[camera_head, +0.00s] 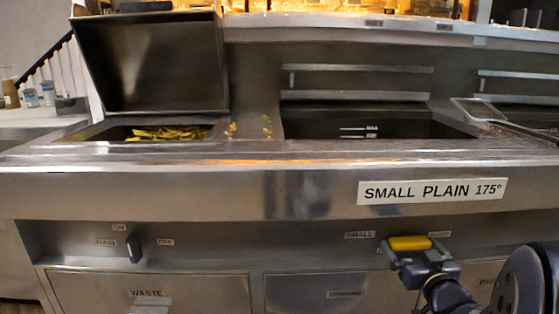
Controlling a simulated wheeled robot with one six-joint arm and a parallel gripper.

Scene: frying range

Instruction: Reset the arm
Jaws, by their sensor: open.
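My gripper (408,256) is at the lower right, in front of the range's control panel, below the "SMALL PLAIN 175°" sign (432,191). A yellow piece (410,243) shows at its upper end; I cannot tell whether it is part of the gripper. I see nothing clearly held between the jaws. My dark arm reaches in from the lower right corner. The gap between gripper and panel cannot be judged.
The steel range (200,187) spans the view. An upright dark lid (150,65) stands behind a left well with yellow fried food (168,133). An open fryer well (365,128) is at centre right. A dark switch (133,248) is on the left panel.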

